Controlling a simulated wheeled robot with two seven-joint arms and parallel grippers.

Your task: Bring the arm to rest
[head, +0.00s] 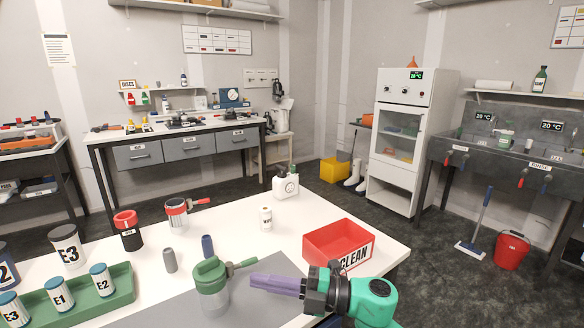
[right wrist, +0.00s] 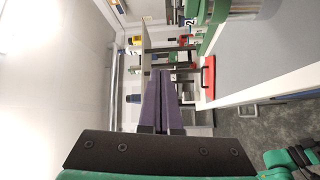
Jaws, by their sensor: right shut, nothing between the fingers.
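My right arm, green and black, comes in at the lower right of the head view. Its right gripper (head: 254,281) has purple fingers pointing left, shut with nothing between them. The closed fingers (right wrist: 165,74) also show in the middle of the right wrist view. In the head view the fingertips are just right of a glass jar with a green lid and side handle (head: 211,284), in front of the red CLEAN bin (head: 338,243). My left gripper is not in view.
A green rack (head: 85,306) holds labelled vials at left. Bench space behind the jar is partly free.

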